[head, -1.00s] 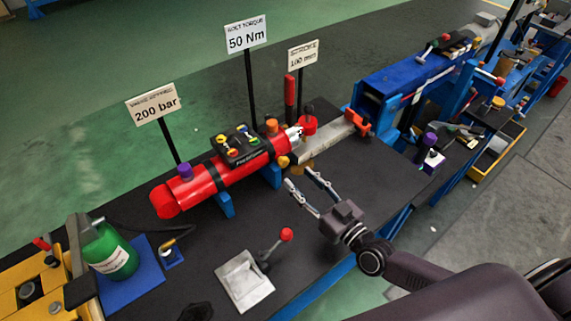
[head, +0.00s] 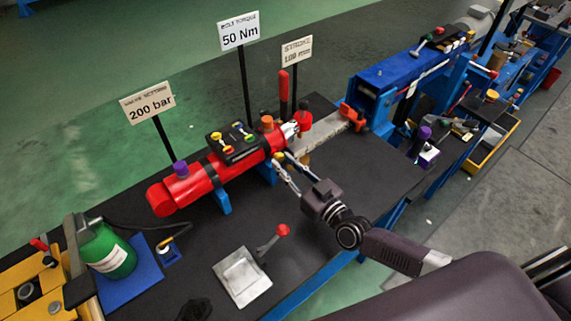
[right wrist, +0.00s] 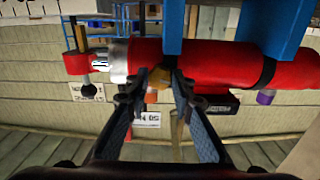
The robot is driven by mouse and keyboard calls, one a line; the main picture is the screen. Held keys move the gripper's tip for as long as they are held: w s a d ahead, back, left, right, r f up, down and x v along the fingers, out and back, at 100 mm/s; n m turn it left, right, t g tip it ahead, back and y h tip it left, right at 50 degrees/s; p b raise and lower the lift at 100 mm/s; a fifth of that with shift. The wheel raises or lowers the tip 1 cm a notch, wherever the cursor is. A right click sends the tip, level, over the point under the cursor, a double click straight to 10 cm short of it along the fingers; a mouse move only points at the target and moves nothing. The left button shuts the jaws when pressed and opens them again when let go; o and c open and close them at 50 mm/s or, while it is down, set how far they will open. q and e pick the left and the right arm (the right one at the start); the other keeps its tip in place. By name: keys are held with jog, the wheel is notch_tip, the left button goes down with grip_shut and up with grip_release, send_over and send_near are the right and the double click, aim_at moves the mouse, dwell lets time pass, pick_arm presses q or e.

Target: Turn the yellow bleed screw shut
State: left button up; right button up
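The yellow bleed screw (head: 279,156) sticks out of the near side of the red cylinder (head: 213,178), close to its rod end. My right gripper (head: 282,161) reaches it from the front right. In the right wrist view the screw (right wrist: 158,77) shows dark yellow between the two fingertips of the right gripper (right wrist: 158,82), beside the red cylinder (right wrist: 200,62). The fingers stand apart on either side of it and look open; contact is not clear. My left gripper is not in view.
A grey metal plate with a red-knobbed lever (head: 243,277) lies in front on the dark bench. A green bottle (head: 108,250) stands at the left. A blue stand (head: 413,75) is at the right. Sign posts rise behind the cylinder.

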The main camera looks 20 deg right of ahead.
grip_shut()
jog(key=shift+m, duration=0.4)
jog(key=shift+m+b, duration=0.35)
jog(key=shift+m, duration=0.65)
jog(key=m+b, duration=0.1)
jog(key=m, duration=0.3)
jog(key=m+b, duration=0.1)
jog(key=m, duration=0.3)
jog(key=shift+m, duration=0.4)
jog(key=shift+m+b, duration=0.65)
jog(key=shift+m, duration=0.85)
jog(key=shift+r, duration=0.1)
